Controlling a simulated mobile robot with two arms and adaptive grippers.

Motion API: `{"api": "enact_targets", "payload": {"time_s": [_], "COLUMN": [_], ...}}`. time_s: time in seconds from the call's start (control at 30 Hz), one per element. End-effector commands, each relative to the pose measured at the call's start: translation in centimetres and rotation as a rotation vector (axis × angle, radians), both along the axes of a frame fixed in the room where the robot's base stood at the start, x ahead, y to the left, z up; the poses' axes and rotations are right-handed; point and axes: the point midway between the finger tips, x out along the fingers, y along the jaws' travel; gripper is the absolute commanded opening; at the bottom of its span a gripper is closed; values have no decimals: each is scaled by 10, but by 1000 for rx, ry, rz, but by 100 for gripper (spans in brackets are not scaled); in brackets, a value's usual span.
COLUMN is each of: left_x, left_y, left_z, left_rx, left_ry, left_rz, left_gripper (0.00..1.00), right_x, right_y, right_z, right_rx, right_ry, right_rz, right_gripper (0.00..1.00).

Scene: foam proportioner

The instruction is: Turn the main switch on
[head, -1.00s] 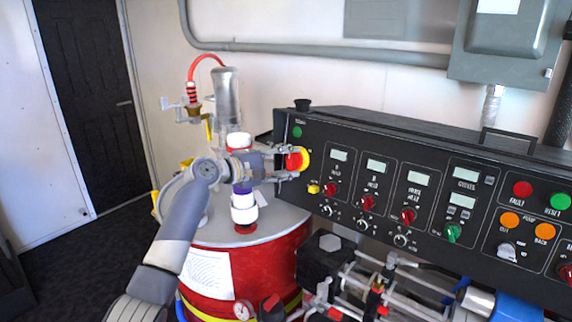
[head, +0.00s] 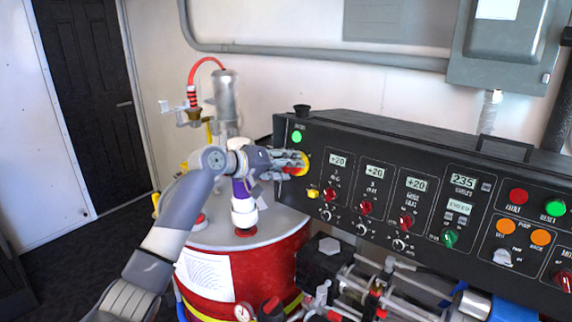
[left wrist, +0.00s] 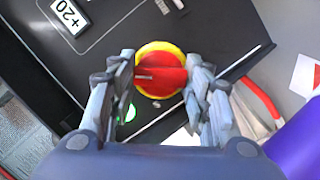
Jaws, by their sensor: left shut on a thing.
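The main switch is a red knob on a yellow round plate at the left end of the black control panel. In the left wrist view the main switch (left wrist: 160,72) lies between the fingers. In the head view the switch (head: 304,163) is partly hidden by my left gripper (head: 298,162), which is shut on the red knob. The fingers of the left gripper (left wrist: 160,85) also show in the left wrist view, one on each side of the knob. The panel's displays (head: 339,160) are lit, and a green lamp (head: 297,136) glows above the switch. My right gripper is not in view.
The black panel (head: 400,146) carries several knobs, lamps and buttons to the right of the switch. A red drum (head: 268,262) stands below my left arm. Pipes and fittings (head: 375,285) fill the space below the panel.

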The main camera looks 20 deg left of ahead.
Motion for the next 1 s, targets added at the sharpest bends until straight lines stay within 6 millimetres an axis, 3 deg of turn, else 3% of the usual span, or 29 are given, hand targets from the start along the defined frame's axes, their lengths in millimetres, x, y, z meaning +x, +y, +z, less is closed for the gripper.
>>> {"api": "enact_targets", "payload": {"time_s": [0.73, 0.77, 0.8, 0.83, 1.0], "left_x": [0, 0, 0, 0, 0], "left_y": [0, 0, 0, 0, 0], "left_z": [-1, -1, -1, -1, -1], "left_rx": [80, 80, 79, 79, 77], "left_ry": [-26, -26, -26, -26, -26], "left_rz": [-16, -16, -15, -15, -15], "left_gripper": [21, 52, 61, 65, 65], "right_x": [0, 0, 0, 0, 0], "right_y": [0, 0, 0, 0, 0], "right_z": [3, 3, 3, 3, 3], "right_rx": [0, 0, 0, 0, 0], "right_ry": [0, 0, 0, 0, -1], "right_rz": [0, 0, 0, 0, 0], "right_gripper": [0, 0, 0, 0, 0]}}
